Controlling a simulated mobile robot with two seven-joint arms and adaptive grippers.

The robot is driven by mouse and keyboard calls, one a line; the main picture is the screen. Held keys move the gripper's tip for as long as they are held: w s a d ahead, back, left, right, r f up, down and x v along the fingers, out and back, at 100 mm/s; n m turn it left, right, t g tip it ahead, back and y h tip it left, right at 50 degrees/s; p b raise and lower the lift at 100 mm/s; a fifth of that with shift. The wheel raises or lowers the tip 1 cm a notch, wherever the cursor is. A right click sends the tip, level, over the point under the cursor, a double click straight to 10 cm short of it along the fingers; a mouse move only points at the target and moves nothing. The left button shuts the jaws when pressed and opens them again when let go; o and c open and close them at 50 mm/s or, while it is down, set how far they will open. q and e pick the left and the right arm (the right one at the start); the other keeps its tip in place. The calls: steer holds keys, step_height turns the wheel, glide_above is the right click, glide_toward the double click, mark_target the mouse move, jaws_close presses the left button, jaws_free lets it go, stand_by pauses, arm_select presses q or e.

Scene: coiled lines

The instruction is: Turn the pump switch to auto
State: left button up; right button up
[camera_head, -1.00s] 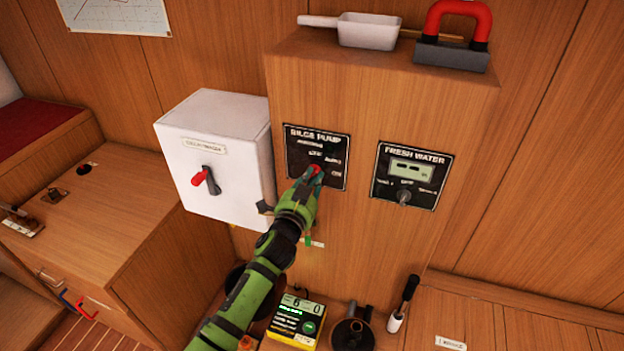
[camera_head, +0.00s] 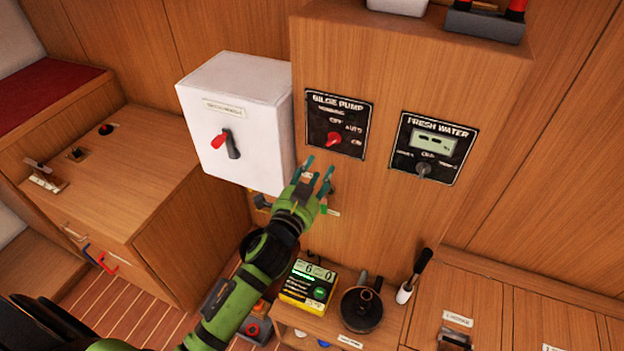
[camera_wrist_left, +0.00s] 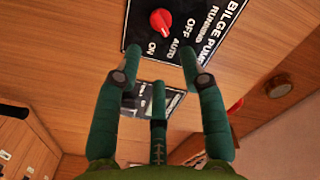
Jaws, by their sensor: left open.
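The bilge pump panel (camera_head: 318,112) is a black plate with the labels OFF, AUTO and ON and a red knob (camera_head: 334,139). My left gripper (camera_head: 317,170) is open and empty just below the panel, apart from the knob. In the left wrist view, the red knob (camera_wrist_left: 161,20) is beyond the open fingers (camera_wrist_left: 155,75); the panel (camera_wrist_left: 215,22) shows its labels clearly. The knob's lower side faces the AUTO and ON labels, but I cannot tell exactly which one it points at. My right gripper is not in view.
A fresh water panel (camera_head: 447,163) with a grey knob is to the right. A white box (camera_head: 235,110) with a red-and-black switch protrudes at left. Below are a yellow meter (camera_head: 308,287), a dark round fitting (camera_head: 361,310) and a white-and-black handled tool (camera_head: 405,293).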

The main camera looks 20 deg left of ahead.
arm_select(q)
steer(key=shift+s, duration=1.25)
steer(key=s+f+n+g, duration=0.1)
steer(key=s+f+g, duration=0.3)
steer(key=f, duration=0.8)
steer(key=s+a+f+n+g, duration=0.15)
steer(key=s+f, duration=0.35)
steer(key=f, duration=0.7)
steer(key=s+f+n+g, duration=0.1)
steer(key=s+f+g, duration=0.35)
steer(key=f, duration=0.75)
steer(key=s+f+n+g, duration=0.1)
steer(key=s+f, duration=0.4)
steer(key=s, duration=0.5)
steer(key=s+a+f+n+g, duration=0.1)
steer(key=s+f+g, duration=0.2)
steer(key=s+f, duration=0.3)
steer(key=s+a+f+n+g+b, duration=0.1)
steer(key=s+f+g, duration=0.2)
steer(key=s, duration=1.2)
step_height(320, 180, down, 3)
steer(key=shift+r+y, duration=0.1)
steer(key=shift+y, duration=0.2)
steer(key=shift+a+n, duration=0.1)
steer(key=shift+n, duration=0.15)
